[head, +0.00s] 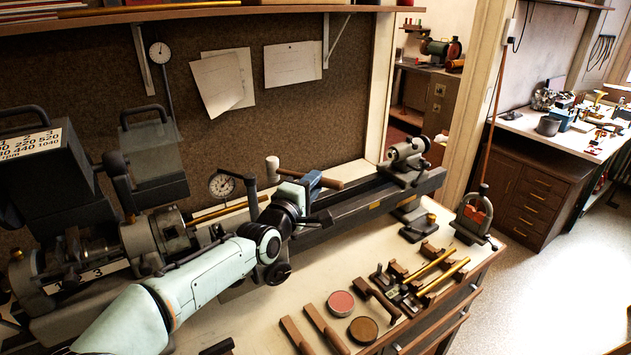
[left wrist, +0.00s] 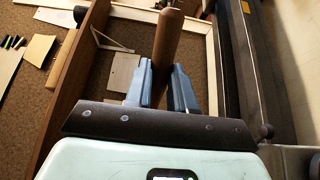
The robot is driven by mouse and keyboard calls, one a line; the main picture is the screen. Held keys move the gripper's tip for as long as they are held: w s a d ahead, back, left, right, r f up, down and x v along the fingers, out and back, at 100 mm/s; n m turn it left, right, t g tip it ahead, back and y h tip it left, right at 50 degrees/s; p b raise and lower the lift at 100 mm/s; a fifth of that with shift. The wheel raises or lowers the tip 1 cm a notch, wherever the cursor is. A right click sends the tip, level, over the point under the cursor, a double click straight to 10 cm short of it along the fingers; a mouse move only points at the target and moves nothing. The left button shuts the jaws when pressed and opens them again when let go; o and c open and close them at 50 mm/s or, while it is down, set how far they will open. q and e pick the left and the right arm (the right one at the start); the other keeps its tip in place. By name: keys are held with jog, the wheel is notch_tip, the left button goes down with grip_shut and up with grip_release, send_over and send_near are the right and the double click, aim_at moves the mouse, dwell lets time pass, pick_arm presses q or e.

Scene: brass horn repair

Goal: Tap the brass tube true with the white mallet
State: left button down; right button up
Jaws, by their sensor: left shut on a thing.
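The white mallet has a pale head (head: 272,166) and a brown wooden handle (head: 326,182). My left gripper (head: 312,181) is shut on the handle and holds the mallet above the lathe bed. In the left wrist view the handle (left wrist: 168,38) stands between the blue fingers; the mallet head cannot be made out there. A brass tube (head: 217,212) runs along the lathe from the chuck side, behind my left forearm, partly hidden. The mallet head is above and to the right of the tube's visible part, apparently apart from it. My right gripper is not in view.
The lathe tailstock (head: 408,157) stands at the right end of the bed. A dial gauge (head: 222,185) stands behind my arm. On the bench front lie several wooden-handled tools, two round tins, including a red one (head: 341,303), and brass rods (head: 436,271). A stand (head: 474,213) is at the bench's right end.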

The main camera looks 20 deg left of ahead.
pick_arm(q)
jog(key=a+f, duration=0.1)
jog(key=a+f+b, duration=0.1)
jog(key=a+f, duration=0.1)
jog(key=shift+s+a+f+b, duration=0.3)
jog(key=shift+a+f+b, duration=0.05)
jog(key=shift+f+b, duration=0.05)
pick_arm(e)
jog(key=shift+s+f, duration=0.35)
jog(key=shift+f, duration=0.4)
pick_arm(q)
jog(key=shift+f, duration=0.1)
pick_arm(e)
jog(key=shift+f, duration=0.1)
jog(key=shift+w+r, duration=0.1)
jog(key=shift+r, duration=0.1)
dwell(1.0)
pick_arm(q)
jog(key=shift+f, duration=0.1)
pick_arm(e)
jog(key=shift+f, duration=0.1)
